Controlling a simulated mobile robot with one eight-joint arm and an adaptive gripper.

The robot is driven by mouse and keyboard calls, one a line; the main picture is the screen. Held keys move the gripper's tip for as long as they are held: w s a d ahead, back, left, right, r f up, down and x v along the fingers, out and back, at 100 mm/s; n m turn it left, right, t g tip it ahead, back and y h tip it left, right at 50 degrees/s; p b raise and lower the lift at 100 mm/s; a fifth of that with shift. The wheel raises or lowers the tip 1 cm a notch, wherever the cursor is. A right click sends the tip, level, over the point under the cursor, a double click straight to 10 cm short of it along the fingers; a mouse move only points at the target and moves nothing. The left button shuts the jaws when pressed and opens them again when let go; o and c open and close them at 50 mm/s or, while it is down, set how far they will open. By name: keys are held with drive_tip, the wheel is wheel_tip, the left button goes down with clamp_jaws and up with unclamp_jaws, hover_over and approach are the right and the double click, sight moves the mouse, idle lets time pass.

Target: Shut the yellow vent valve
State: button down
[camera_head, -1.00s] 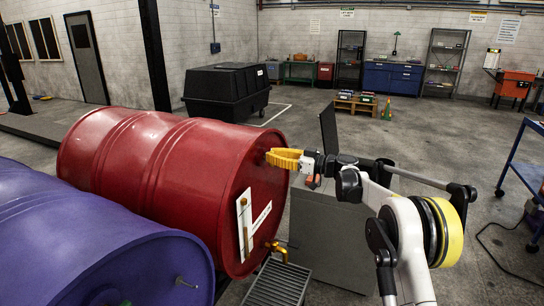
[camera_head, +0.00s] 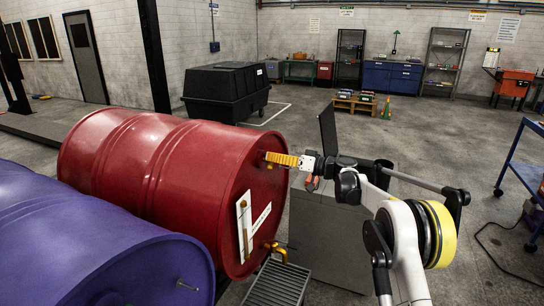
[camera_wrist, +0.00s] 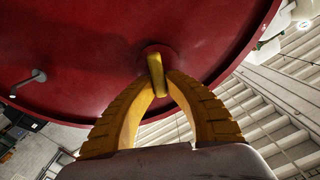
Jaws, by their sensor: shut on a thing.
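The yellow vent valve (camera_wrist: 156,75) sits on the red drum's end face (camera_wrist: 90,40), and its bar-shaped handle shows between my fingertips in the wrist view. My gripper (camera_wrist: 160,82) has yellow ribbed fingers, shut on the handle from both sides. In the head view my gripper (camera_head: 270,159) reaches from the right to the upper part of the red drum (camera_head: 150,175). There the fingers look narrow and hide most of the valve.
A brass tap (camera_head: 279,252) is low on the drum's face, above a grated tray (camera_head: 278,284). A purple drum (camera_head: 100,240) lies beside the red one. A grey cabinet (camera_head: 328,235) stands under my arm.

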drive_tip(key=m, duration=0.6)
drive_tip(key=shift+w+d+f+m+p, duration=0.1)
drive_tip(key=shift+w+f+m+p, duration=0.2)
drive_tip(key=shift+p, duration=0.1)
drive_tip(key=m, duration=0.6)
drive_tip(key=shift+w+f, duration=0.1)
drive_tip(key=shift+f, duration=0.25)
drive_tip(key=c, duration=1.4)
unclamp_jaws()
drive_tip(key=v, duration=1.2)
